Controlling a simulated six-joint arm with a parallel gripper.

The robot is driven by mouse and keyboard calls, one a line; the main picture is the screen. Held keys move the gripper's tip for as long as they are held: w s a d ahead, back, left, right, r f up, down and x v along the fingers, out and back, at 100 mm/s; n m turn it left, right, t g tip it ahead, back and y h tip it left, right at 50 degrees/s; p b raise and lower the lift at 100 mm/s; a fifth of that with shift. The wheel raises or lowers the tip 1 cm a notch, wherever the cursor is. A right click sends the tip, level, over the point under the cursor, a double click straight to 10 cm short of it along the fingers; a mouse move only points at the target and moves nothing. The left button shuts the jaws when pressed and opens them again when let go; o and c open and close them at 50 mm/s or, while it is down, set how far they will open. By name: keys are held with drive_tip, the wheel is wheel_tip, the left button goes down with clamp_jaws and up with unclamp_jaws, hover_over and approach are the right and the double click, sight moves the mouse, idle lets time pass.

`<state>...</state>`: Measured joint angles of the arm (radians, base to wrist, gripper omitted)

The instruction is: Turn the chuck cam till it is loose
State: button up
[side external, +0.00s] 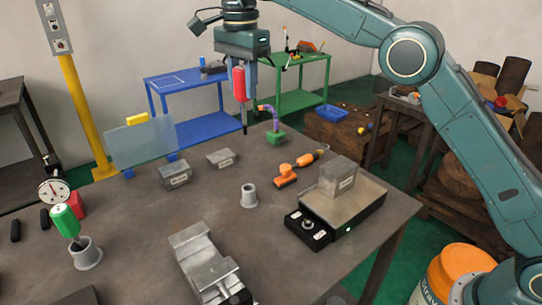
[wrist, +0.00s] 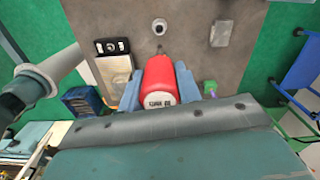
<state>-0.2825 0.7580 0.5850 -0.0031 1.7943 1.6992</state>
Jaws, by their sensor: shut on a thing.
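My gripper (side external: 240,94) is shut on a red-handled tool (side external: 239,82), held upright with its thin dark shaft pointing down over the far part of the workbench. The red handle also shows between the fingers in the wrist view (wrist: 160,82), with a printed label on its end too small to read surely. An empty grey flanged socket (side external: 249,197) stands on the bench, apart from the tool. It also shows in the wrist view (wrist: 159,26). I cannot make out the chuck cam for certain in either view.
A green-handled tool (side external: 66,222) stands in another socket (side external: 87,254). A metal vise (side external: 204,262) is at the front. A scale (side external: 342,213) bears a steel block (side external: 337,177). Labelled blocks (side external: 174,176), an orange tool (side external: 285,175) and a clear panel (side external: 141,143) stand around.

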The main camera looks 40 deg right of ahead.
drive_tip(key=shift+s+f, duration=0.1)
drive_tip(key=shift+s, duration=0.05)
drive_tip(key=s+d+f+m, duration=0.2)
drive_tip(key=s+f, duration=0.3)
drive_tip(key=s, duration=0.3)
drive_tip(key=s+d+f+m, duration=0.2)
drive_tip(key=s+f+m, duration=0.2)
drive_tip(key=s+f, duration=0.2)
drive_tip(key=s, duration=0.2)
drive_tip(key=shift+s+d, duration=0.25)
drive_tip(key=shift+s, duration=0.1)
drive_tip(key=shift+f, duration=0.15)
drive_tip(key=shift+f, duration=2.75)
idle(0.3)
drive_tip(key=o, duration=0.3)
clamp_jaws()
